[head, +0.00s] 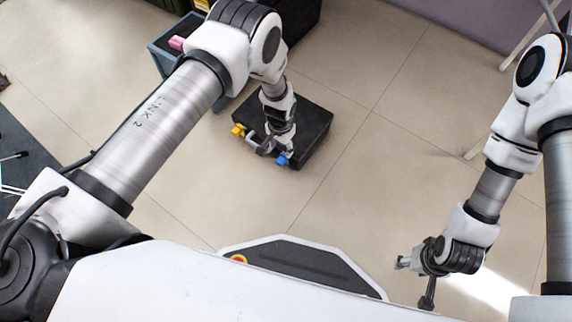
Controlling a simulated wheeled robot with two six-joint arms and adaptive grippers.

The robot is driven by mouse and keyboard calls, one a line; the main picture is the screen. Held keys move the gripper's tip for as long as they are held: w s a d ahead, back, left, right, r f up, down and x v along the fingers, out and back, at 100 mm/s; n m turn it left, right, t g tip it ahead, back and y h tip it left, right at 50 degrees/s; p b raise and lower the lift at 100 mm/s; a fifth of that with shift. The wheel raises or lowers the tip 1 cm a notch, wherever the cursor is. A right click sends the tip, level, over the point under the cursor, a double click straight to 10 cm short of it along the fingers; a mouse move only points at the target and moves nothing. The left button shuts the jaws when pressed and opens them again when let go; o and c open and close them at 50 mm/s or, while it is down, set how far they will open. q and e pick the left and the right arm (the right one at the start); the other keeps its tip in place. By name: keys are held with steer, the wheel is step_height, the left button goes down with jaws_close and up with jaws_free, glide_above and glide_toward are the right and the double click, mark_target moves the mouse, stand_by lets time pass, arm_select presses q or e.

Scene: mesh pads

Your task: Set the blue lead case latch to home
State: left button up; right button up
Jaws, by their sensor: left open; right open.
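A black case (316,127) sits on the tiled floor near the middle of the head view. A small blue latch part (283,159) shows at its front edge, and a yellow one (238,130) at its left corner. My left gripper (268,150) is open at the front edge of the case, between the yellow and blue parts and close beside the blue one. I cannot tell whether it touches the blue part. My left wrist hides part of the case top. My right gripper (414,283) is open and empty at the lower right, well away from the case.
Behind my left arm stands a blue-grey bin (161,57) with a pink item (177,43) by it, next to a dark box (300,22). A white leg (507,88) stands at the upper right. The floor (385,150) right of the case is clear.

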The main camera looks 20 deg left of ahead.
mark_target(281, 159)
arm_select(q)
step_height(281, 159, down, 7)
steer(key=b, duration=0.3)
steer(key=shift+f+b, duration=0.15)
steer(key=shift+b, duration=0.15)
steer(key=shift+s, duration=0.1)
jaws_close()
